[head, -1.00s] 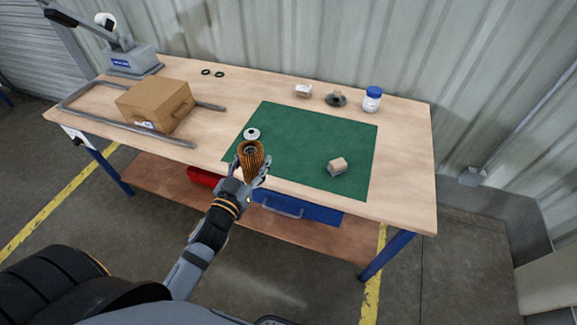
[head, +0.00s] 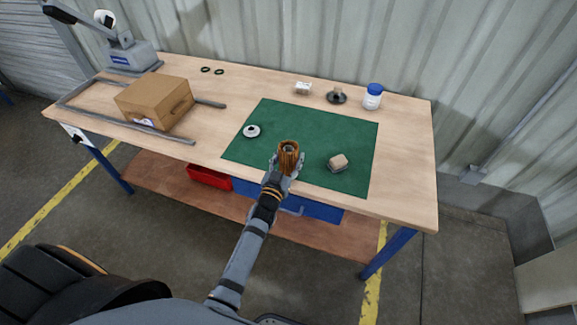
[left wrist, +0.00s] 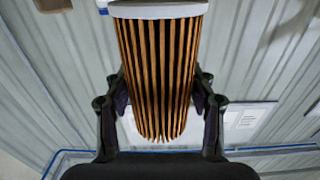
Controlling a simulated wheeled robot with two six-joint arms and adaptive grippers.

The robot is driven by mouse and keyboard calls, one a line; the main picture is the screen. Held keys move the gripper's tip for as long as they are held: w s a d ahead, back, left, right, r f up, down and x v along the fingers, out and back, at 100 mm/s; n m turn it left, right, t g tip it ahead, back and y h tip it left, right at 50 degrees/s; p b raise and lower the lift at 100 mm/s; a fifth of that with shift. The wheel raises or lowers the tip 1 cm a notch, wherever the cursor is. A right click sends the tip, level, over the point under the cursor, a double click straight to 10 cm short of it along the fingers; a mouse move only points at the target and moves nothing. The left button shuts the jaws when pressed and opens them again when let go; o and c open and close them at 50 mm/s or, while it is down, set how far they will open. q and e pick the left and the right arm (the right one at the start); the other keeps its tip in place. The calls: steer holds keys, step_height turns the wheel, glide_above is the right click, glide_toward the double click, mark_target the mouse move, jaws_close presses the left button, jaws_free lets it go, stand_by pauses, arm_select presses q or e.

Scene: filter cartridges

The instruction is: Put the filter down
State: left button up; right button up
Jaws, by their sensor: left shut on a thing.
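The orange-brown pleated filter (head: 288,154) is held upright in my left gripper (head: 286,164), over the front middle of the green mat (head: 300,118). The left wrist view shows the filter (left wrist: 158,75) large, with a pale end cap, between the two fingers of the left gripper (left wrist: 160,105). The head view does not clearly show whether the filter's lower end touches the mat. My right gripper is not in view.
A white ring-shaped part (head: 251,131) lies left on the mat; a small tan block on a grey base (head: 338,162) sits to the right. A white-blue jar (head: 372,97), dark round part (head: 337,96) and small white box (head: 303,88) stand behind. A cardboard box (head: 155,103) is left.

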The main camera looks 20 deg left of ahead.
arm_select(q)
steer(key=shift+f+b, duration=0.55)
steer(key=shift+f, duration=0.9)
steer(key=o, duration=1.2)
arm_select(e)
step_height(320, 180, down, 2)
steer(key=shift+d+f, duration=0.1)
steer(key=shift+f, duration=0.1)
arm_select(q)
steer(key=shift+r, duration=0.25)
steer(key=shift+s+r+p, duration=0.15)
steer(key=shift+r+p, duration=0.2)
steer(key=shift+p, duration=0.3)
steer(key=s, duration=1.1)
steer(key=shift+s+a+f, duration=0.15)
steer(key=shift+s+a, duration=0.05)
steer(key=shift+s, duration=0.15)
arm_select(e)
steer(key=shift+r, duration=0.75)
